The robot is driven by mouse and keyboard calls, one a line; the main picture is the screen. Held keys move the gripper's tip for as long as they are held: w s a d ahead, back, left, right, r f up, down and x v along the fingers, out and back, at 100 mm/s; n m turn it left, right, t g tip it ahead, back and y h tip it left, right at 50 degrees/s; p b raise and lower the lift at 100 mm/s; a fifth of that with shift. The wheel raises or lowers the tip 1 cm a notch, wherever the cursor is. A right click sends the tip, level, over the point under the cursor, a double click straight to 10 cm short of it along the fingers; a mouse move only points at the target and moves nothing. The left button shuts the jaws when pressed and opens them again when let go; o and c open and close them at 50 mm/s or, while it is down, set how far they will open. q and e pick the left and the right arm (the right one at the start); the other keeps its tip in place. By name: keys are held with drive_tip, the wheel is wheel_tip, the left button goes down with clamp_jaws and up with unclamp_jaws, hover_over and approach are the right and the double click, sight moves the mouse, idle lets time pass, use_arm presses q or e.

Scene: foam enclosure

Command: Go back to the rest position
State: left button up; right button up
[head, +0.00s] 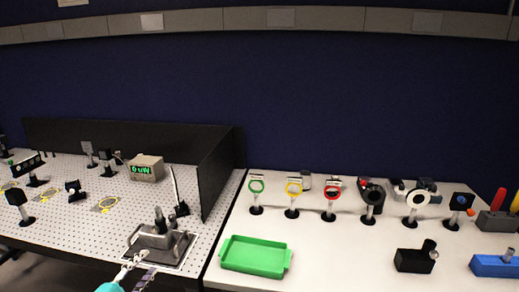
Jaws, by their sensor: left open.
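My left gripper (143,268) shows at the bottom edge of the head view, left of centre, with a teal part behind it. It is open, and I see nothing between its fingers. It appears in front of the near edge of a dark base plate (180,252) that bears a grey metal device (158,236). I cannot tell the exact gap between gripper and plate. My right gripper is not in view.
The perforated optics table (70,215) carries a meter (146,168) and several mounts, with black panels (215,173) behind. On the right, a white table (335,255) holds a green tray (254,256), ring mounts (293,190), a black block (414,261) and a blue block (495,265).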

use_arm(q)
drive_tip(key=s+d+f+m+g+h, duration=0.1)
drive_tip(key=d+m+g, duration=0.15)
drive_tip(key=d, duration=0.35)
drive_tip(key=d+f+m+g, duration=0.1)
drive_tip(key=d+f+m, duration=0.1)
drive_tip(key=d+m, duration=0.25)
drive_tip(key=s+d+f+m+g+y, duration=0.1)
drive_tip(key=s+d+m+g, duration=0.1)
drive_tip(key=s+d+m, duration=0.2)
drive_tip(key=s+d+f+m+g+y, duration=0.2)
drive_tip(key=s+d+m+g, duration=0.1)
drive_tip(key=s+m, duration=0.5)
drive_tip(key=shift+s+d+f+m+g+y, duration=0.3)
drive_tip(key=shift+s+d, duration=0.3)
drive_tip(key=shift+s, duration=0.25)
